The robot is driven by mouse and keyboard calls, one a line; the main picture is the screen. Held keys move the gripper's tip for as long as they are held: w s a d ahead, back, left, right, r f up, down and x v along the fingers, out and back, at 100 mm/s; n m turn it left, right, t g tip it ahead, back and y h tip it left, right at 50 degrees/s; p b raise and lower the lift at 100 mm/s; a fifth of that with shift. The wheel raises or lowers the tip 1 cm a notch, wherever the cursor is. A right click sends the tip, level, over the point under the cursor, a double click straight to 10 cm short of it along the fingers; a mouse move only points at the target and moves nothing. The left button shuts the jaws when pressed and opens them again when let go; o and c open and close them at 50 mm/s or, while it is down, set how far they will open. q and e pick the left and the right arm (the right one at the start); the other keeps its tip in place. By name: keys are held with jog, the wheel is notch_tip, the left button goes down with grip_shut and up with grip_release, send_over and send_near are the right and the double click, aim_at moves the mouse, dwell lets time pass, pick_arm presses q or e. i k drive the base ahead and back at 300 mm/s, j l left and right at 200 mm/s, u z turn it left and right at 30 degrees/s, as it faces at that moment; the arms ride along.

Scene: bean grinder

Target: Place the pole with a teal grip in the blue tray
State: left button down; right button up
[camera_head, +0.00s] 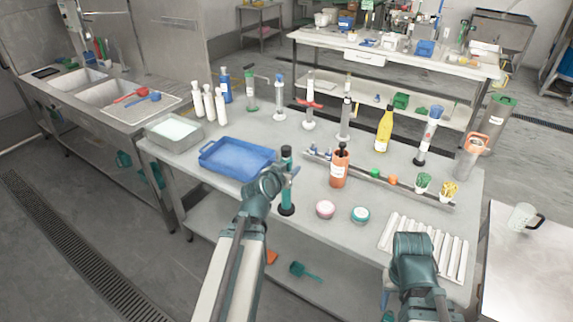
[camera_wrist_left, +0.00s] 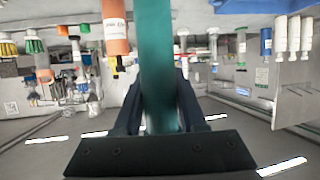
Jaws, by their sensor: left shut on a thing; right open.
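The pole with a teal grip (camera_head: 286,198) stands upright near the table's front edge, with a black top and a dark round base. My left gripper (camera_head: 284,178) is shut on it. In the left wrist view the teal grip (camera_wrist_left: 155,60) runs between the two dark fingers. I cannot tell whether its base touches the table. The blue tray (camera_head: 236,158) lies to the left of the pole and looks empty. My right gripper (camera_head: 414,246) is open at the table's front right, by the white strips.
An orange bottle (camera_head: 339,172) stands right of the pole. A grey tub (camera_head: 174,143) and white bottles (camera_head: 209,105) stand beyond the tray. White strips (camera_head: 428,240) lie at right.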

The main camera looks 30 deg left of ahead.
aim_at(224, 154)
jog(key=j+z, duration=0.1)
jog(key=j, duration=0.3)
jog(key=k+j, duration=0.15)
jog(key=j, duration=0.25)
jog(key=k+j+z, duration=0.15)
jog(key=j, duration=0.2)
jog(key=j+z, duration=0.1)
jog(key=j, duration=0.3)
jog(key=k+j, duration=0.15)
jog(key=j, duration=0.2)
jog(key=k+j+z, duration=0.15)
jog(key=j, duration=0.25)
jog(key=k+j+z, duration=0.1)
jog(key=j, duration=0.25)
jog(key=i+j, duration=0.3)
jog(key=i, duration=0.15)
